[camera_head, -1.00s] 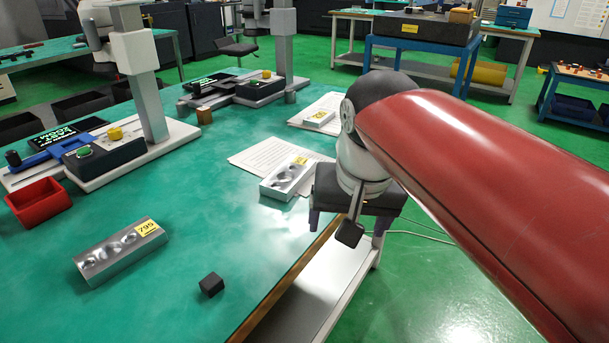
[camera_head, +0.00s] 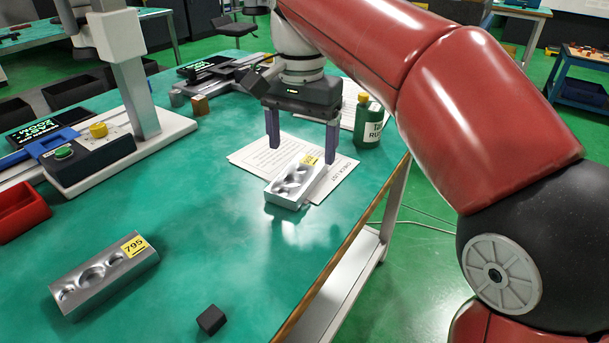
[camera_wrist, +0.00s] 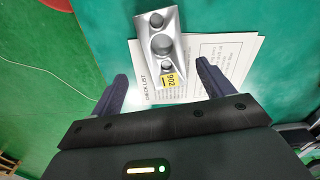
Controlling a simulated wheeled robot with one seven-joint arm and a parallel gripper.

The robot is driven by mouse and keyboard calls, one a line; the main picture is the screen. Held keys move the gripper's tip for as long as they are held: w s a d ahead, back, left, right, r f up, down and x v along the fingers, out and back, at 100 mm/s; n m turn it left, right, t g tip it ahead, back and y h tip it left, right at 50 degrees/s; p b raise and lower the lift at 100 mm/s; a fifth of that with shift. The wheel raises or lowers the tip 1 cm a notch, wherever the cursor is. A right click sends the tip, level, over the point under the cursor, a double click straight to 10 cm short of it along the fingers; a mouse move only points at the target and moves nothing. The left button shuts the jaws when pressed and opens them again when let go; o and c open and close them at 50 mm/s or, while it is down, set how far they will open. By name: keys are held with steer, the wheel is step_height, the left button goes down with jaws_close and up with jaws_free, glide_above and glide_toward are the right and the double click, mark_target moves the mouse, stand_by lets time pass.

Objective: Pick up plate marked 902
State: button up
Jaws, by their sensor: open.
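The plate marked 902 (camera_wrist: 160,45) is a silver metal block with round hollows and a yellow label, readable in the wrist view. In the head view this plate (camera_head: 294,184) lies on the green table, partly on a white sheet. My gripper (camera_head: 301,152) is open and empty above the plate's far end, with its two fingers apart. In the wrist view the fingers (camera_wrist: 160,80) stand to either side of the label end, and most of the plate extends beyond them. I see no contact between fingers and plate.
A similar plate marked 795 (camera_head: 104,273) lies at front left near a black cube (camera_head: 211,319). A green bottle (camera_head: 369,124) stands right of my gripper. The check list sheet (camera_head: 341,172) lies under the plate. A red bin (camera_head: 20,212) sits at left. Table between the plates is clear.

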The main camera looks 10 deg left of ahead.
mark_target(299, 174)
steer(key=f, duration=0.5)
steer(key=shift+w+a+f+b, duration=0.2)
steer(key=shift+a+f+b, duration=0.1)
steer(key=shift+f+b, duration=0.1)
steer(key=c, duration=1.3)
